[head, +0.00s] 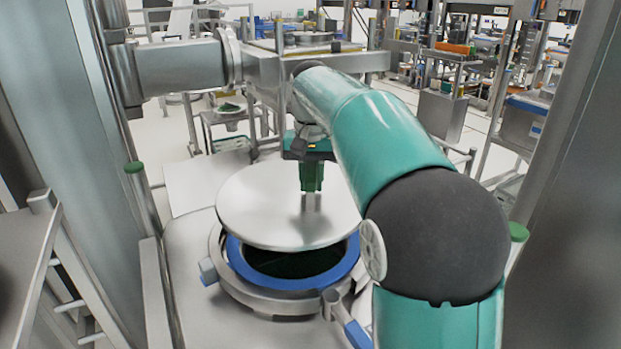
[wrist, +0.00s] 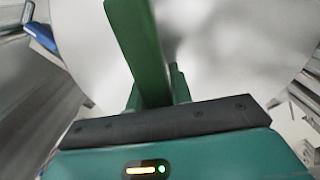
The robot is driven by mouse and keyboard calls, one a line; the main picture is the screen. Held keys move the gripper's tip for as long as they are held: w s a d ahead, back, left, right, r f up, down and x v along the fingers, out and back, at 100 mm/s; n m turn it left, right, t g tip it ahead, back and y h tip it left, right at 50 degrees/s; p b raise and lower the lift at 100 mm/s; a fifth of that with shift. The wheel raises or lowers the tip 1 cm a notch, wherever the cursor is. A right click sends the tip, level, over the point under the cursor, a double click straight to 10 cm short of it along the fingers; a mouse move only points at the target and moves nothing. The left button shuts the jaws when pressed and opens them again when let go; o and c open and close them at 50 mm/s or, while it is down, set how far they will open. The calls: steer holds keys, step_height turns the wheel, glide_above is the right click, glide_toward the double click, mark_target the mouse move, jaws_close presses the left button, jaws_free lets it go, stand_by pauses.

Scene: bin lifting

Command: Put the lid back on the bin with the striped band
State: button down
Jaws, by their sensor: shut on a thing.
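My gripper (head: 311,190) is shut on the lid (head: 262,212), a round flat silver disc, near its middle. The lid hangs over the bin and hides the back of its opening. In the wrist view the lid (wrist: 225,50) fills much of the picture behind my green fingers (wrist: 160,62). The bin (head: 290,283) has a blue ring around its mouth, and its dark green inside shows below the lid's front edge. A gap shows at the front; I cannot tell whether the lid touches at the back. No striped band can be made out.
A grey metal collar with a clamp handle (head: 350,328) surrounds the bin mouth. Metal posts stand left and right, with a green-capped post (head: 140,190) at left. A step frame (head: 60,270) is at the left edge. Racks and benches fill the background.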

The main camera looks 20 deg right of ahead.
mark_target(311, 198)
steer(key=shift+w+f, duration=0.4)
steer(key=shift+w, duration=0.05)
steer(key=shift+s+f, duration=0.25)
steer(key=shift+s, duration=0.2)
steer(key=shift+w+f, duration=0.35)
steer(key=shift+f, duration=0.3)
steer(key=shift+s+f, duration=0.3)
steer(key=shift+w+f, duration=0.3)
steer(key=shift+f, duration=0.35)
steer(key=shift+s+f, duration=0.2)
steer(key=shift+f, duration=0.15)
steer(key=shift+w+f, duration=0.15)
steer(key=shift+f, duration=2.7)
steer(key=shift+f, duration=0.25)
